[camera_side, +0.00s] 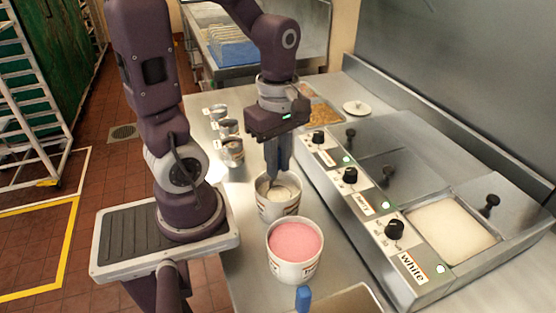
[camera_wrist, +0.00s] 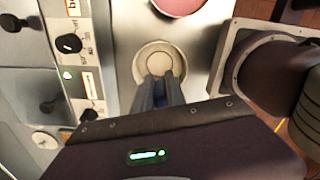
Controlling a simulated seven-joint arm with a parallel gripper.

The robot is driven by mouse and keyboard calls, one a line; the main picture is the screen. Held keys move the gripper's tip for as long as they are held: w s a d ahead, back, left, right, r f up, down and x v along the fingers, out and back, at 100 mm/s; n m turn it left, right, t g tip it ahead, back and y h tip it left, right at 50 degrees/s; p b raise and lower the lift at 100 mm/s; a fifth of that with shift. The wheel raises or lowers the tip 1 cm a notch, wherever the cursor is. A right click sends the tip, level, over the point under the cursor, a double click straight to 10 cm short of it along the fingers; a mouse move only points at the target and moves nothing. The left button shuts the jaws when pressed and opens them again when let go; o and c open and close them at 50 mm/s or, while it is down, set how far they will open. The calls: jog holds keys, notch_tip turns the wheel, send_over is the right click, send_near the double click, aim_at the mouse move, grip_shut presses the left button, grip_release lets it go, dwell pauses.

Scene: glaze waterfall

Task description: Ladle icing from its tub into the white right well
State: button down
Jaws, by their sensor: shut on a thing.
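My gripper (camera_side: 278,172) points down over a white tub of pale icing (camera_side: 290,208), its fingers together on a ladle whose handle they mostly hide. In the wrist view the fingers (camera_wrist: 157,92) reach into the tub (camera_wrist: 138,66), and the round ladle bowl (camera_wrist: 154,64) seems to sit in the icing, its rim faint against it. How full the bowl is cannot be told. The white well (camera_side: 450,226), at the right end of the steel unit beside the "white" label (camera_side: 413,268), is uncovered and shows a pale cream surface.
A tub of pink icing (camera_side: 295,242) stands close in front of the pale tub. A blue handle (camera_side: 303,298) and a tray edge (camera_side: 350,299) are at the front. Knobs (camera_side: 395,229) line the unit between tub and wells. Small cups (camera_side: 231,152) stand behind left.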

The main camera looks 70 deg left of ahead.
jog(key=shift+r, duration=4.25)
